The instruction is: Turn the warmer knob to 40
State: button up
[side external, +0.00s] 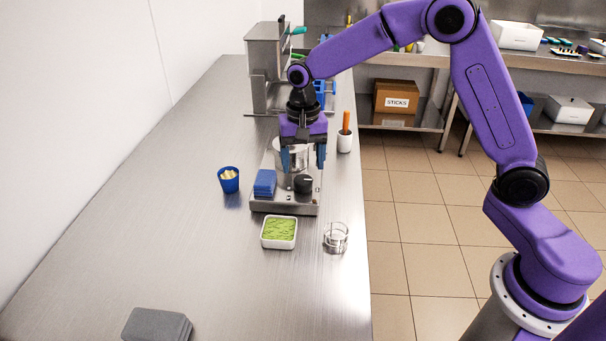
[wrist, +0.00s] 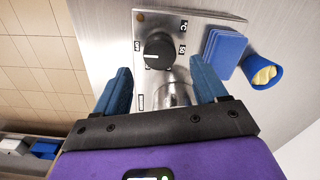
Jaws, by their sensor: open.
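The warmer (side external: 262,206) is a steel box on the counter with a black round knob (side external: 303,183) on its top near the front. A steel pot (side external: 283,158) sits on the warmer behind the knob, partly hidden by my gripper. My gripper (side external: 304,168) points down above the warmer, its blue fingers apart. In the wrist view the knob lies ahead of the open fingers (wrist: 162,80), with nothing held between them.
A blue cup (side external: 229,179) stands to the left, a white tub of green stuff (side external: 279,232) and a glass dish (side external: 336,237) in front. The left counter is clear.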

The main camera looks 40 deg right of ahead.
aim_at(303, 179)
jog(key=shift+f, duration=2.15)
jog(key=c, duration=1.1)
